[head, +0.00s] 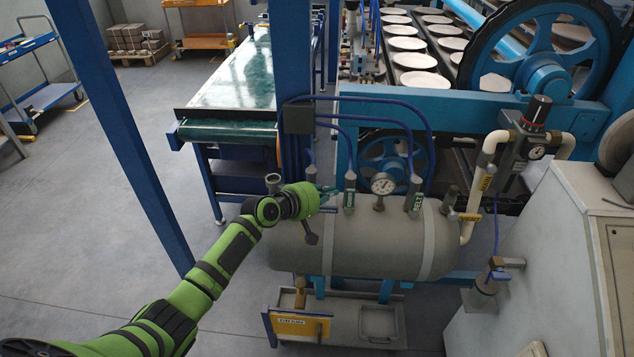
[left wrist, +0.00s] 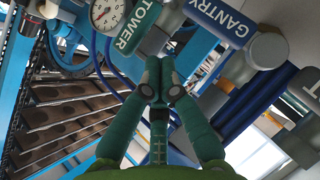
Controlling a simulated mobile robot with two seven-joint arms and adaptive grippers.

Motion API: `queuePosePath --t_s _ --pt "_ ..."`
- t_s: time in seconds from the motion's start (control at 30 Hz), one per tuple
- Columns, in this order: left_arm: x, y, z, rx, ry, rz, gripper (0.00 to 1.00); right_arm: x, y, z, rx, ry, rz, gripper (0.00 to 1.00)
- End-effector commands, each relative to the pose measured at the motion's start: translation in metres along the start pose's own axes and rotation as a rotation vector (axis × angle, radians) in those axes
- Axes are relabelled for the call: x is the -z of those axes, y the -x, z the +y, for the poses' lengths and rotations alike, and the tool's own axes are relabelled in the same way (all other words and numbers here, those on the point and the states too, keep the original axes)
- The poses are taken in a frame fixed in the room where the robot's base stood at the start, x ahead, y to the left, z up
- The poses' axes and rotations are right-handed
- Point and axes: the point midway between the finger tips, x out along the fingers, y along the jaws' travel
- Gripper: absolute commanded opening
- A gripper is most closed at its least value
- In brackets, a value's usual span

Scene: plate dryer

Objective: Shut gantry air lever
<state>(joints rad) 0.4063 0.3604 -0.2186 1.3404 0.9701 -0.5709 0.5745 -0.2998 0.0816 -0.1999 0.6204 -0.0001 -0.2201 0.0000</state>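The gantry air lever (left wrist: 222,20) has a blue label reading GANTRY and shows at the upper right of the left wrist view. It joins a grey valve head (left wrist: 269,50). In the head view my left gripper (head: 328,193) is over the top of the grey air tank (head: 375,245) and largely covers the gantry lever. In the left wrist view the left gripper's (left wrist: 161,80) green fingertips meet with nothing visible between them, below the lever and apart from it in the picture. The green-labelled TOWER lever (left wrist: 137,28) is just above the fingertips. My right gripper is out of view.
A pressure gauge (head: 383,184) and the BELT lever (head: 415,198) stand on the tank right of the TOWER lever. Blue air hoses (head: 428,130) arch behind them. A blue post (head: 290,90) rises close behind my left gripper. Open floor lies left of the tank.

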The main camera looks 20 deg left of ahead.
Motion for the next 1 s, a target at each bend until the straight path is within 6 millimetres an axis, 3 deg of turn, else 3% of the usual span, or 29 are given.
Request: queuePosePath --t_s 0.03,0.07,0.1,0.6,1.0 --pt "0.008 0.005 0.019 -0.002 0.000 0.001 0.00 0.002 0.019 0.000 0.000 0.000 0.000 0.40" --pt "0.009 0.007 0.023 -0.001 0.000 0.001 0.00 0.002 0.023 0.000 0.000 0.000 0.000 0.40" --pt "0.001 0.011 0.020 -0.001 -0.002 -0.002 0.00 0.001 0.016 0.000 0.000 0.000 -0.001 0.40" --pt "-0.018 0.070 0.066 -0.002 -0.001 0.000 0.00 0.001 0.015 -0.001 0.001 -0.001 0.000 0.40" --pt "-0.020 0.078 0.072 0.000 0.000 0.001 0.00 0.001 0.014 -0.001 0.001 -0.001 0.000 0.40"
